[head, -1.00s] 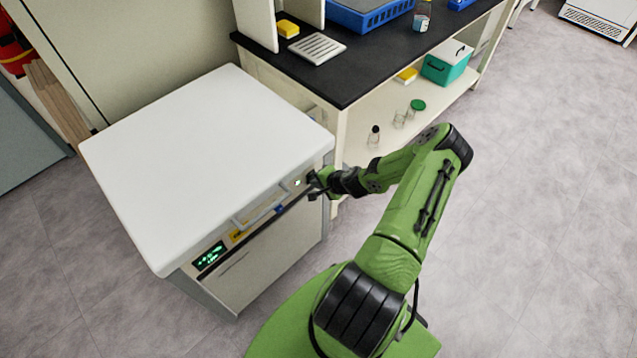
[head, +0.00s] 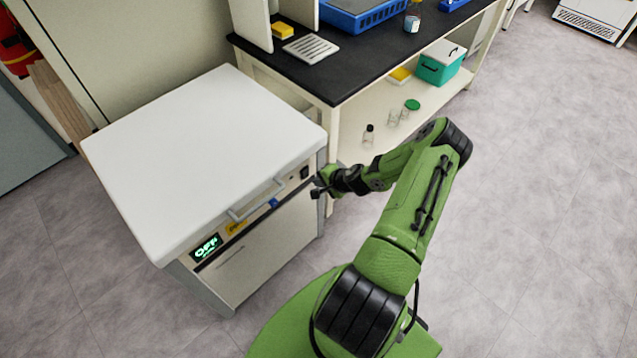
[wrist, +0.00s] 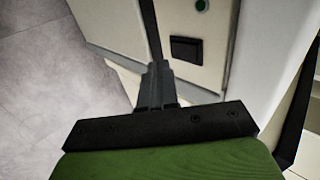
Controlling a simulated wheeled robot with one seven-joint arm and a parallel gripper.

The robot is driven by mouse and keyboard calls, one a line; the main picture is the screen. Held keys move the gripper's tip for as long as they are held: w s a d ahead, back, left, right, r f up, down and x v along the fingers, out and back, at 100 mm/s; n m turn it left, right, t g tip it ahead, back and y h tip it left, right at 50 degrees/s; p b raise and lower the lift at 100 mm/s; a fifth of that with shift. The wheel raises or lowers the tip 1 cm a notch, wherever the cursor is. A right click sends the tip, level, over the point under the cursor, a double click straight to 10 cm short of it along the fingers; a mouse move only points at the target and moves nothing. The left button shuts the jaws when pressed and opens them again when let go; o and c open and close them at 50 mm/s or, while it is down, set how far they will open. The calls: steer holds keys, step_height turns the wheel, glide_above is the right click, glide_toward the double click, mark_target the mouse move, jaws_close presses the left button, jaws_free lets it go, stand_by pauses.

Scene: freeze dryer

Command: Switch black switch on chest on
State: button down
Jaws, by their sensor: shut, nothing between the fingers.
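The white chest (head: 205,150) stands left of my arm, with a handle on its front. Its black switch (head: 304,172) is at the right end of the front panel; the wrist view shows the switch (wrist: 186,50) close up as a black rectangle. Which way it is rocked cannot be told. The display (head: 206,246) at the panel's left end reads "OFF" in green. My gripper (head: 317,192) is shut and empty, just in front of the panel and slightly below the switch. In the wrist view its fingers (wrist: 155,75) lie left of the switch, seemingly apart from it.
A green round indicator or button (wrist: 202,5) sits above the switch. The black-topped bench (head: 350,70) stands behind and to the right of the chest, with glassware on its lower shelf. The floor at the right is clear.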

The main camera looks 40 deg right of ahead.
steer(key=p+v, duration=0.2)
steer(key=v, duration=0.8)
